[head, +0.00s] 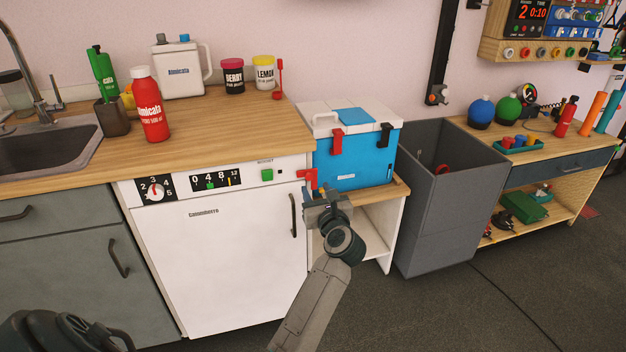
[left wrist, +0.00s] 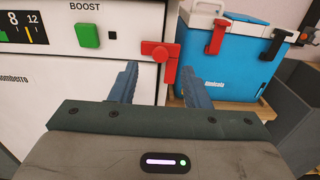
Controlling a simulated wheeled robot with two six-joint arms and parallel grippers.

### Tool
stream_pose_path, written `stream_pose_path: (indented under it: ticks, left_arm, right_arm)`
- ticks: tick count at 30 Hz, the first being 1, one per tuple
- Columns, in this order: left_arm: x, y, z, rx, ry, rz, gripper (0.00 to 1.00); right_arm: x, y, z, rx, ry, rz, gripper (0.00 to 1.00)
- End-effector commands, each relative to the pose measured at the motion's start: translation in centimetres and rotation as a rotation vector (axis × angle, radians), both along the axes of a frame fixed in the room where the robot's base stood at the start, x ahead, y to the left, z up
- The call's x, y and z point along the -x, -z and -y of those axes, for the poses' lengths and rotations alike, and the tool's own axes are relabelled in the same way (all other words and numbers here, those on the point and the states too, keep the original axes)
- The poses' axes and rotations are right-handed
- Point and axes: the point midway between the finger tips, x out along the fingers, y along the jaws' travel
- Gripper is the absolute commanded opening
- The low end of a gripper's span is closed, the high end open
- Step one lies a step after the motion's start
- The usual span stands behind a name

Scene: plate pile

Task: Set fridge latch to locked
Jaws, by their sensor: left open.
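The fridge (head: 230,255) is the white-fronted unit under the wooden counter, with a dark vertical handle (head: 293,214). Its red latch (head: 307,174) is at the top right corner of the front. In the left wrist view the latch (left wrist: 158,49) has a sideways bar with a round knob and a leg hanging down at its right end. My left gripper (head: 322,197) is open just in front of and below the latch. In the left wrist view its two fingers (left wrist: 160,78) stand either side of the latch's lower part, with no clear contact.
A green BOOST button (head: 267,175) and a dial (head: 156,189) are on the fridge's top panel. A blue cooler (head: 355,160) with red and black clips stands on a low shelf unit right of the fridge. A grey bin (head: 450,205) is further right. Dark floor lies in front.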

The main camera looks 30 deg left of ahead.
Motion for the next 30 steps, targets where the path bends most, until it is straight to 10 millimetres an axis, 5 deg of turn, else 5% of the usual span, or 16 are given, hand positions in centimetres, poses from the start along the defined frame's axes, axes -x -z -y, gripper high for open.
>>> stream_pose_path:
  ticks: [9,21,28,30]
  left_arm:
    - [-3.4,0.0,-3.9,-0.003,0.000,-0.002,0.43]
    - [-4.0,0.1,-4.7,-0.001,0.001,-0.002,0.43]
    - [-4.0,0.1,-4.6,-0.002,0.001,-0.002,0.01]
    - [-4.0,0.1,-4.6,-0.002,0.001,-0.002,0.00]
  right_arm:
    - [0.1,-0.2,0.2,0.008,0.002,-0.014,0.00]
    - [0.2,-0.2,0.2,0.009,0.002,-0.017,0.00]
    - [0.2,-0.2,0.2,0.009,0.002,-0.016,0.00]
    - [0.2,-0.2,0.2,0.009,0.002,-0.016,0.00]
